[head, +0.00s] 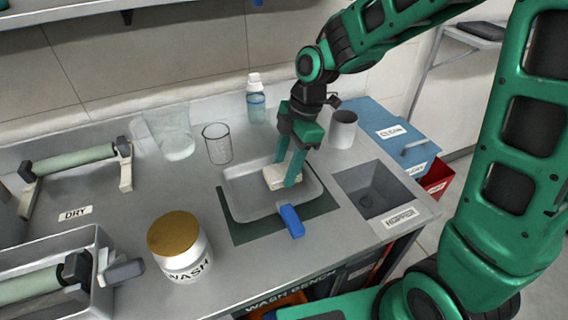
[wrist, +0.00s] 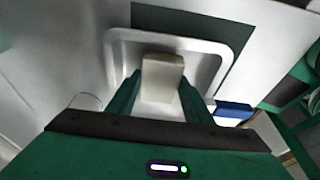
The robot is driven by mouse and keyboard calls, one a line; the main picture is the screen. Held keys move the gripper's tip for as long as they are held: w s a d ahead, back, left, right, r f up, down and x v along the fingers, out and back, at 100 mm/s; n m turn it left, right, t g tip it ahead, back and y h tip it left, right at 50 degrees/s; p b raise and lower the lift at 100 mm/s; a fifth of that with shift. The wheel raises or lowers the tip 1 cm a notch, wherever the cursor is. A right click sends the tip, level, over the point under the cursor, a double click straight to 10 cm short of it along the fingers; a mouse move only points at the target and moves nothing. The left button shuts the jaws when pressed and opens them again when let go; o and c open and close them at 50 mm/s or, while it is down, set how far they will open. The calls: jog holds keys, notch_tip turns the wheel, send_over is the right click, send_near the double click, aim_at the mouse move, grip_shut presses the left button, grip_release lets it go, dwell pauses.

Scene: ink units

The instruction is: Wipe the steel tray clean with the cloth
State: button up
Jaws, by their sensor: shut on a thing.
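The steel tray (head: 245,206) is a shallow rectangular pan on a dark green mat on the bench. Its rim also shows in the wrist view (wrist: 120,36). My gripper (head: 284,174) points down over the right part of the tray. It is shut on a folded cream cloth (head: 276,180), which shows between the fingers in the wrist view (wrist: 162,72). The cloth is low inside the tray; I cannot tell whether it touches the floor. No clear stain shows on the visible tray floor.
A blue object (head: 291,221) lies at the tray's front edge. A glass beaker (head: 217,146), a clear pitcher (head: 172,135), a bottle (head: 256,103) and a grey cup (head: 343,131) stand behind. A wash jar (head: 184,257) stands front left.

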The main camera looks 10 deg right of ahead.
jog(key=shift+f, duration=0.65)
jog(key=shift+w+a, duration=0.2)
jog(key=shift+w, duration=0.65)
jog(key=shift+w+a, duration=0.15)
jog(key=shift+w, duration=0.75)
jog(key=shift+s+d+f, duration=0.1)
jog(key=shift+s+d, duration=0.1)
jog(key=shift+s, duration=0.75)
jog(key=shift+s+d, duration=0.2)
jog(key=shift+s, duration=0.7)
jog(key=shift+w+r, duration=0.1)
jog(key=shift+r, duration=2.95)
